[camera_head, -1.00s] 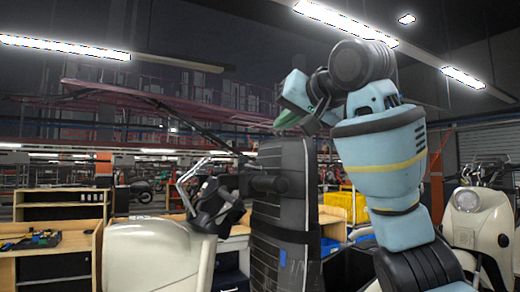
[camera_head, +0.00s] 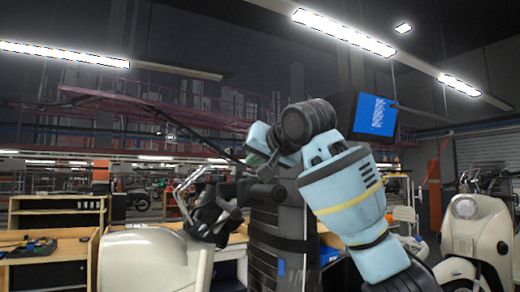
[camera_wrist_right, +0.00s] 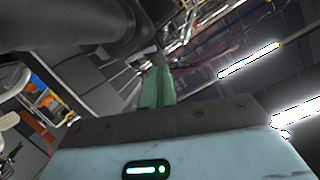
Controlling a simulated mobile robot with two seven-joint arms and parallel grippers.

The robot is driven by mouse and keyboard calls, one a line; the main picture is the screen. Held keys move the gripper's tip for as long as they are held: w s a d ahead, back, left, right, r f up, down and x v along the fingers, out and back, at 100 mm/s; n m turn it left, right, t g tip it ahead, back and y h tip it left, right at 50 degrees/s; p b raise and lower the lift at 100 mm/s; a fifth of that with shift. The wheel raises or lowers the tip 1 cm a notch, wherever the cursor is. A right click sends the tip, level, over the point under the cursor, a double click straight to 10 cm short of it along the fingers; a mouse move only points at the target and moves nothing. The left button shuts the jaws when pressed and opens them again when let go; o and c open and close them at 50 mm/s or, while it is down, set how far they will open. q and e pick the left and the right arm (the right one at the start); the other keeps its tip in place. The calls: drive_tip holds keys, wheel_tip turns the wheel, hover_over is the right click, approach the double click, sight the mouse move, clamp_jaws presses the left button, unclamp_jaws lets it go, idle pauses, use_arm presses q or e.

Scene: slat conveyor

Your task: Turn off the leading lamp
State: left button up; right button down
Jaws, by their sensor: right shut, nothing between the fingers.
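A cream scooter at the right (camera_head: 480,240) carries a round headlamp (camera_head: 466,206); I cannot tell whether it is lit. A second cream body (camera_head: 145,262) stands at the lower left, and its lamp is not visible. I cannot tell which lamp is the leading one. My right gripper (camera_head: 256,158) is in the middle of the head view, partly hidden by my wrist. In the right wrist view its green fingers (camera_wrist_right: 157,88) are together and empty. My left gripper does not show.
A dark ribbed upright (camera_head: 270,262) stands in the middle, close to my right arm. A screen with a blue picture (camera_head: 375,114) hangs behind the arm. Workbenches (camera_head: 50,258) stand at the left. Lit ceiling tubes (camera_head: 343,32) run overhead.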

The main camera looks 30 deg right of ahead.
drive_tip(key=shift+a+f, duration=0.25)
drive_tip(key=shift+f, duration=0.25)
drive_tip(key=shift+a+f+n+h, duration=0.3)
drive_tip(key=shift+f+n, duration=0.15)
drive_tip(key=shift+n, duration=0.15)
drive_tip(key=shift+r, duration=0.1)
